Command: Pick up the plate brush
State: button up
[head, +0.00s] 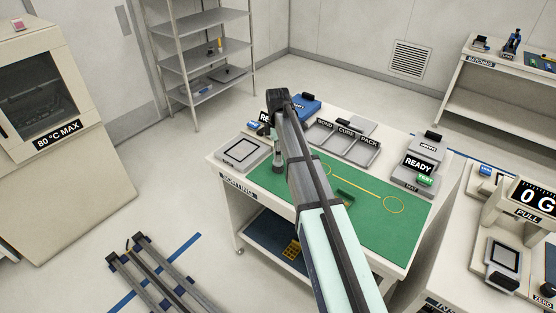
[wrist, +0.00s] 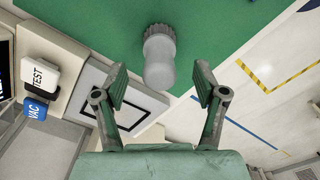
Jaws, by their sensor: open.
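The plate brush, a pale grey rounded body with a darker ribbed ring (wrist: 159,58), stands on the green mat (wrist: 95,22) in the wrist view. My gripper (wrist: 160,84) is open, one finger to each side of the brush's near end. Neither finger visibly touches it, and I cannot tell the height gap.
A grey plate with a black square outline (head: 241,153) lies left of my arm on the bench. Labelled trays (head: 341,138) stand at the back, and a READY box (head: 417,165) at the right.

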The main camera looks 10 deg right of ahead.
jog(key=shift+f+p, duration=1.3)
jog(key=shift+f, duration=1.4)
grip_shut()
